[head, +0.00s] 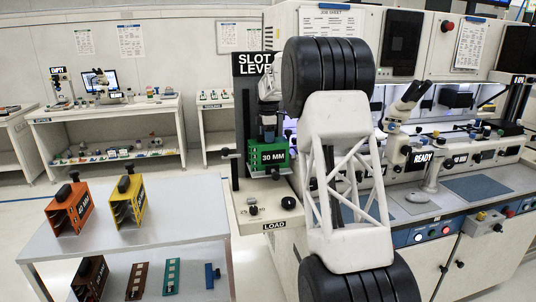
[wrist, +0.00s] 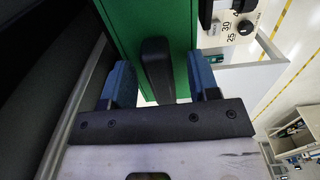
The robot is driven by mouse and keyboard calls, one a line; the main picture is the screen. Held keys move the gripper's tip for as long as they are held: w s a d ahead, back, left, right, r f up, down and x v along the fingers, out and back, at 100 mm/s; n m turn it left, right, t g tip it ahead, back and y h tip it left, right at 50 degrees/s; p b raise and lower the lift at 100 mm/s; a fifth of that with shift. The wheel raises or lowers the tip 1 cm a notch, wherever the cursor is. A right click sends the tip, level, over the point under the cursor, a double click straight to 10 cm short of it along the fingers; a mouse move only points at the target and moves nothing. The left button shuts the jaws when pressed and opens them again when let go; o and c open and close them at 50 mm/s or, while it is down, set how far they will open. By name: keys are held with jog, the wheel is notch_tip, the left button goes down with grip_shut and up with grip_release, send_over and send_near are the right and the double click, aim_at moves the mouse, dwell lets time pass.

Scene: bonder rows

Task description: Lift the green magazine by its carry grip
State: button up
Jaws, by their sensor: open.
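The green magazine (head: 274,158), marked 30 MM, stands at the loading station under the SLOT LEVEL sign. In the wrist view its green body (wrist: 118,22) fills the top middle. Its black carry grip (wrist: 157,68) stands out towards the camera. My gripper (wrist: 159,72) is open, with one blue finger on each side of the carry grip. A gap shows between the grip and each finger, wider on the right. In the head view my arm covers part of the station, and the fingers are hard to make out.
A dark post (wrist: 60,90) runs close to my gripper's left side in the wrist view.

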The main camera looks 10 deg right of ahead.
grip_shut()
dwell(0.3)
jog(key=shift+r, duration=0.15)
jog(key=shift+r, duration=4.9)
jog(key=shift+s, duration=0.1)
